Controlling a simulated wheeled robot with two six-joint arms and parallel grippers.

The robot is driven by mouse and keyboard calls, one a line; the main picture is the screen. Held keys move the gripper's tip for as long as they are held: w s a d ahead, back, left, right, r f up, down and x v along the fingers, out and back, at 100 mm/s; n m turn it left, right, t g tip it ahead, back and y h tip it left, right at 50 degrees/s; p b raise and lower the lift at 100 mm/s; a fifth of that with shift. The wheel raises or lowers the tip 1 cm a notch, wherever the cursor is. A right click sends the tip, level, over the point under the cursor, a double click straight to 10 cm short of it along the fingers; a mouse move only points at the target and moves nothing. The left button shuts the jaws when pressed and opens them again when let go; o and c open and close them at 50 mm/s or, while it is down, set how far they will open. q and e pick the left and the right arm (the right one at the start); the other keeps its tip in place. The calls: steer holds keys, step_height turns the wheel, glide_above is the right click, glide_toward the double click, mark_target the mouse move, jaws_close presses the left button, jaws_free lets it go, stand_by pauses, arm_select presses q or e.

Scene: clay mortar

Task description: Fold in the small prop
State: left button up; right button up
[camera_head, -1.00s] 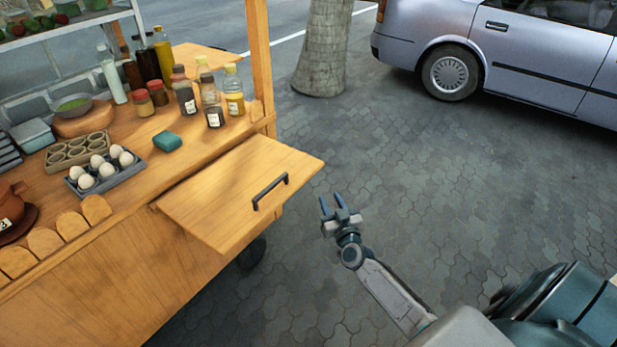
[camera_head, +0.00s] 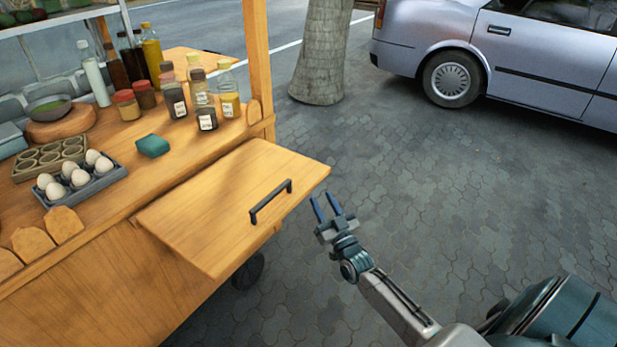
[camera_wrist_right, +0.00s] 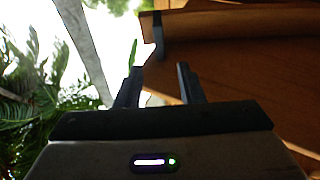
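The wooden side flap (camera_head: 220,200) stands out from the cart's end, with a dark bar handle (camera_head: 270,201) on its top face. I cannot make out the small prop in the head view; the flap hides what is beneath it. My right gripper (camera_head: 326,204) is open and empty, just outside the flap's front right corner. In the right wrist view, my right gripper (camera_wrist_right: 160,72) has its two fingers apart. Beyond them a dark piece (camera_wrist_right: 158,35) juts from the wooden edge (camera_wrist_right: 205,20); I cannot tell whether it is the prop or handle. My left gripper is not in view.
The cart counter holds an egg tray (camera_head: 80,185), a teal block (camera_head: 153,145) and several bottles and jars (camera_head: 205,100). A corner post (camera_head: 257,60) rises behind the flap. Paving right of the flap is free, with a tree trunk (camera_head: 320,50) and car (camera_head: 520,60) beyond.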

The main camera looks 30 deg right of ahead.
steer(key=x, duration=0.9)
steer(key=shift+w, duration=0.25)
steer(key=shift+r, duration=0.1)
jaws_close()
